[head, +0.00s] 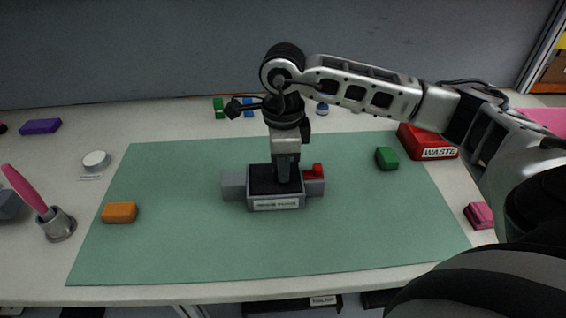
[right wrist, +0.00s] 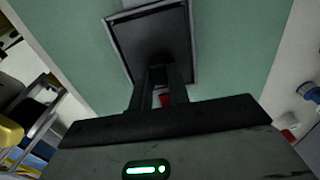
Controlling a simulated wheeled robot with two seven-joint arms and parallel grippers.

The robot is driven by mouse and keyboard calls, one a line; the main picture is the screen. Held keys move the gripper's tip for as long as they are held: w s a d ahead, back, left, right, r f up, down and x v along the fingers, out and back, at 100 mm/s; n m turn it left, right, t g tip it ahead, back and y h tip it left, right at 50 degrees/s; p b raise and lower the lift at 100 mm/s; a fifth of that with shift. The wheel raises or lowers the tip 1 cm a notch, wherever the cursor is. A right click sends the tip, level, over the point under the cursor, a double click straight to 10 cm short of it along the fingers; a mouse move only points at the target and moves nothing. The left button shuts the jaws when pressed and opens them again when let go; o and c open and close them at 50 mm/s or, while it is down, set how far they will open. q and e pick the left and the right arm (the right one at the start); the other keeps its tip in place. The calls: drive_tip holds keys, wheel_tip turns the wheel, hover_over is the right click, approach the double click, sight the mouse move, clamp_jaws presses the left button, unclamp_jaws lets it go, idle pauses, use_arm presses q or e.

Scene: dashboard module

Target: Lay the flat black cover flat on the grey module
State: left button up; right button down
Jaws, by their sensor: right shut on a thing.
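The grey module (head: 276,203) sits in the middle of the green mat, with a label on its front face and a grey block at each side. The flat black cover (head: 262,181) lies over its top, looks level, and is framed by a grey rim in the right wrist view (right wrist: 150,35). Whether it touches the module all round cannot be told. My right gripper (head: 288,178) points straight down at the cover and is shut on it; its fingers (right wrist: 160,85) hide the exact grip. My left gripper is not in view.
A red piece (head: 314,172) is at the module's right side. On the green mat (head: 180,250) are an orange block (head: 119,212) and a green block (head: 387,158). A red waste bin (head: 425,140) and a pink block (head: 479,215) stand right. A cup with a pink-handled tool (head: 56,224) stands left.

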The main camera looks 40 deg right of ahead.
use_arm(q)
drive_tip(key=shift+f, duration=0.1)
use_arm(e)
drive_tip(key=shift+f, duration=0.15)
drive_tip(key=c, duration=1.3)
unclamp_jaws()
drive_tip(key=shift+o, duration=0.2)
use_arm(q)
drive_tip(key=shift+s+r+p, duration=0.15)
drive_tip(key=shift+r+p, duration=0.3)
drive_tip(key=shift+p, duration=0.1)
use_arm(e)
wheel_tip(320, 180, up, 16)
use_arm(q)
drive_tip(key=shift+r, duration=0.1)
